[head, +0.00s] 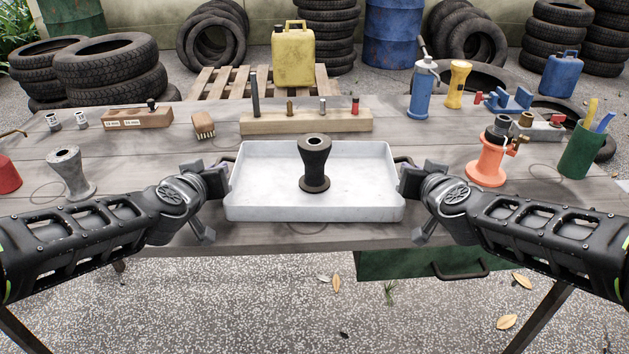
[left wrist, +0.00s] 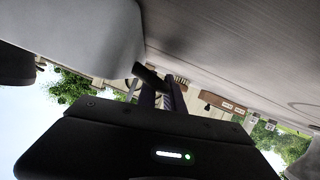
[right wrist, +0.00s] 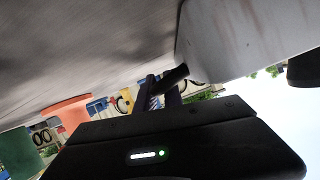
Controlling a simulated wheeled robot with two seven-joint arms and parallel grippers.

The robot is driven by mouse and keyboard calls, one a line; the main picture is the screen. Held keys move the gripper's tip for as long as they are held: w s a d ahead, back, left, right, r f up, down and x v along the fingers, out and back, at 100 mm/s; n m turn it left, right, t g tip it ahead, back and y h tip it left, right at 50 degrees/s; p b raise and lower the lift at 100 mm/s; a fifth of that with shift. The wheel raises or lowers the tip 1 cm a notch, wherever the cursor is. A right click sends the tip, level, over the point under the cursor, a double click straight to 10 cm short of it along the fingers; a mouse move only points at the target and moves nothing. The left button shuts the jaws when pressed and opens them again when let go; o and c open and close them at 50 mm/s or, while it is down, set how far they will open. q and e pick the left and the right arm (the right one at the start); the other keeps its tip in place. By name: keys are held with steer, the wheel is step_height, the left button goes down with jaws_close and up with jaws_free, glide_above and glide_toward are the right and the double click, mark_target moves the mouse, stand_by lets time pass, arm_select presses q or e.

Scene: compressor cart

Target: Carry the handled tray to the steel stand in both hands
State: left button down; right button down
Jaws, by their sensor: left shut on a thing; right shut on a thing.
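The white handled tray (head: 240,205) is level at the front middle of the table, a dark handle at each end. A black spool-shaped piece (head: 315,165) stands upright in it. My left gripper (head: 226,174) is shut on the left handle (left wrist: 150,76). My right gripper (head: 402,174) is shut on the right handle (right wrist: 172,78). The tray wall shows beside the jaws in the left wrist view (left wrist: 80,30) and right wrist view (right wrist: 230,40). I cannot tell whether the tray touches the table. A grey, steel-looking flared stand (head: 71,173) is at the left.
A wooden block with pegs (head: 305,122) lies behind the tray. An orange spool-shaped stand (head: 487,163) and green cup (head: 582,152) are at the right. A red piece (head: 8,175) is at the far left. Bare tabletop (head: 140,165) lies between the grey stand and tray.

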arm_select(q)
steer(key=shift+r, duration=0.1)
arm_select(e)
steer(key=shift+r, duration=0.15)
